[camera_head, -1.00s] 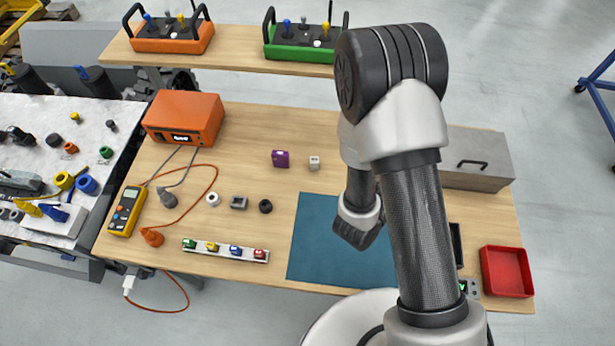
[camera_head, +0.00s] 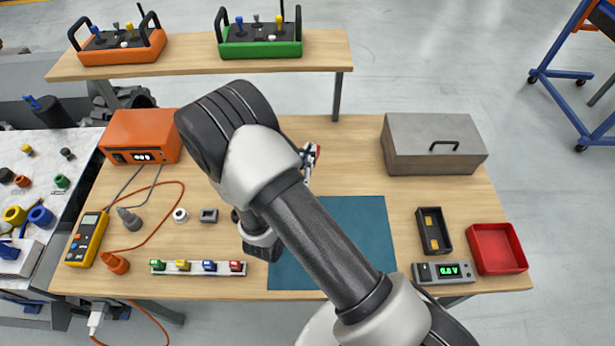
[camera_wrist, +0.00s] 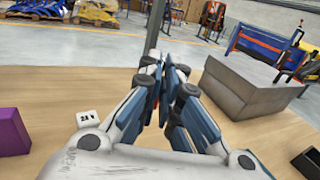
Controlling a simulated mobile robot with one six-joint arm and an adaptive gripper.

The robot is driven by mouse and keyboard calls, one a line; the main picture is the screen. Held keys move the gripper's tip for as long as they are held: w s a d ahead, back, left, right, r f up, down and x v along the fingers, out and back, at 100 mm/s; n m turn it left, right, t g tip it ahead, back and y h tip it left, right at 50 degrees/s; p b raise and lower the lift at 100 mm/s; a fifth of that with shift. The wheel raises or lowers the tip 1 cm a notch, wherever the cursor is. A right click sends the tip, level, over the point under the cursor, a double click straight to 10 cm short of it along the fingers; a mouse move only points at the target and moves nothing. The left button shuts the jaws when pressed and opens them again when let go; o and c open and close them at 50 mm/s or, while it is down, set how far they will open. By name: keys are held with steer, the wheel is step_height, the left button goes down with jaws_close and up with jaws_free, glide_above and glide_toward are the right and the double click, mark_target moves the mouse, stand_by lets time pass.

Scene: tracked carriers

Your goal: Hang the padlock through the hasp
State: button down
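My gripper (camera_head: 310,158) is partly hidden behind my arm in the head view, above the back middle of the table. In the wrist view my gripper (camera_wrist: 166,72) has its two fingers drawn close together at the tips. A small red patch shows between them; I cannot tell whether it is a held thing or part of the gripper. I cannot make out a padlock or a hasp with certainty. A white strip (camera_head: 197,269) at the front left carries small green, yellow, blue and red pieces.
A grey metal box (camera_head: 405,160), a red tray (camera_head: 480,262) and a dark tray (camera_head: 446,246) stand at the right. A purple block (camera_wrist: 12,134) and white cube (camera_wrist: 87,118) lie near my gripper. The teal mat (camera_head: 365,215) looks bare where visible. A shelf (camera_head: 180,65) crosses the back.

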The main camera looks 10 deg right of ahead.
steer(key=shift+f+b, duration=1.05)
steer(key=shift+f, duration=2.3)
steer(key=shift+f, duration=0.2)
steer(key=c, duration=1.8)
jaws_free()
